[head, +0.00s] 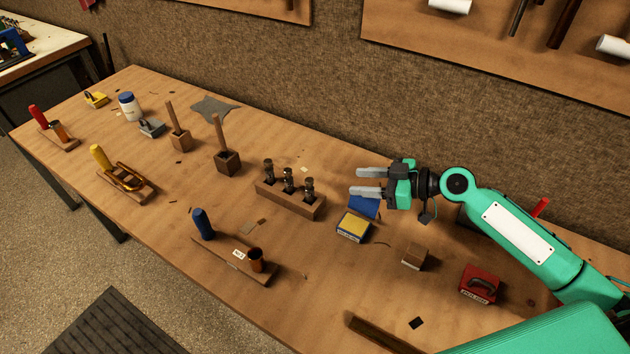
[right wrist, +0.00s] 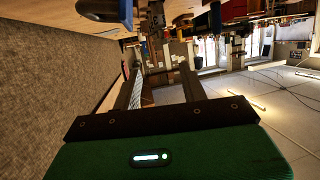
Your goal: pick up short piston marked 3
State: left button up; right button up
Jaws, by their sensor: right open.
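Three dark metal pistons stand upright in a wooden block (head: 290,205) in the middle of the table: a left one (head: 268,170), a middle one (head: 288,178) and a right one (head: 309,189). Their markings are too small to read, so I cannot tell which bears the 3. My right gripper (head: 356,181) is open and empty, to the right of the block in the head view, its fingers pointing left toward the pistons. In the right wrist view the spread fingers (right wrist: 162,78) have nothing between them. My left gripper is not in view.
A blue-and-yellow box (head: 353,227) lies below the right gripper. Nearby are a wooden cube (head: 414,257), a red box (head: 480,284) and a board (head: 222,258) with a blue-handled tool and brown cup. Blocks with upright sticks (head: 228,163) stand left of the pistons.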

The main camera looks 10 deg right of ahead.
jog(key=p, duration=0.3)
send_near(309, 180)
jog(key=x, duration=0.5)
jog(key=shift+w, duration=0.3)
jog(key=p+x, duration=0.1)
jog(key=x, duration=0.1)
jog(key=p+x, duration=0.1)
jog(key=x, duration=0.1)
jog(key=shift+s+a+f+p, duration=0.15)
jog(key=shift+s+a+p, duration=0.05)
jog(key=shift+p, duration=0.1)
jog(key=shift+w+a+f, duration=0.15)
jog(key=shift+a+f, duration=0.05)
jog(key=shift+f, duration=0.05)
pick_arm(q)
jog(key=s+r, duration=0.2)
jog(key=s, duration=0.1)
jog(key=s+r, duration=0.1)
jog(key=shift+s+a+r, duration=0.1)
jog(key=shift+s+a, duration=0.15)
pick_arm(e)
jog(key=shift+c, duration=0.2)
grip_shut()
